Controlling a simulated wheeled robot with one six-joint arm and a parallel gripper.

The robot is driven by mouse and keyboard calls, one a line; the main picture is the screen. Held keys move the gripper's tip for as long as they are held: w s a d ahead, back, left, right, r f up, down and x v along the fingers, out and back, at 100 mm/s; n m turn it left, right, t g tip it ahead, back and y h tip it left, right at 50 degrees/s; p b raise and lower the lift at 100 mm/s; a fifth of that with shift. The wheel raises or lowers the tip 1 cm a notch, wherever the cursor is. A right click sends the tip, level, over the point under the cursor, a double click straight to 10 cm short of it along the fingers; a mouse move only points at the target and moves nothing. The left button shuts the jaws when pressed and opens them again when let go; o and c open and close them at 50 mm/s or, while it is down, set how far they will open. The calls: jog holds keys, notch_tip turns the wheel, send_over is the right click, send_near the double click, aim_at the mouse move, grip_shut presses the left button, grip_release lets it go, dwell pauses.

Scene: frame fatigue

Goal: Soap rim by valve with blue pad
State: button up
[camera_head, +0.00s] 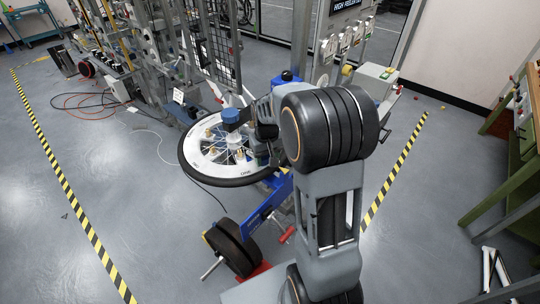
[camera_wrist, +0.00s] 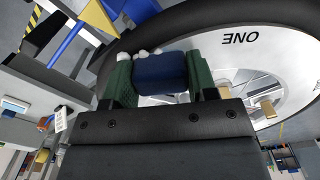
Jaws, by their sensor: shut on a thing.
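The blue pad (camera_head: 230,115) is held in my gripper (camera_head: 244,117) above the far side of the wheel. In the wrist view the pad (camera_wrist: 160,73) sits between the two green fingers of my gripper (camera_wrist: 160,80), which are shut on it. Small white blobs, perhaps suds, show along the pad's edge. The wheel lies flat, with a black tire (camera_head: 190,168) around a white rim (camera_head: 203,158); the rim also shows in the wrist view (camera_wrist: 232,62). Whether the pad touches the rim cannot be told. The valve cannot be made out.
Brass-coloured clamps (camera_head: 240,155) stand on the wheel. A blue stand arm (camera_head: 265,208) and a black roller (camera_head: 232,247) are below it. Equipment racks (camera_head: 150,50) stand behind, and a green bench (camera_head: 505,175) is at right. The floor at left is open.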

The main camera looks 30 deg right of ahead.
jog(key=shift+s+a, duration=0.15)
jog(key=shift+a, duration=0.25)
notch_tip(320, 180, up, 8)
jog(key=p, duration=0.5)
jog(key=shift+p, duration=0.35)
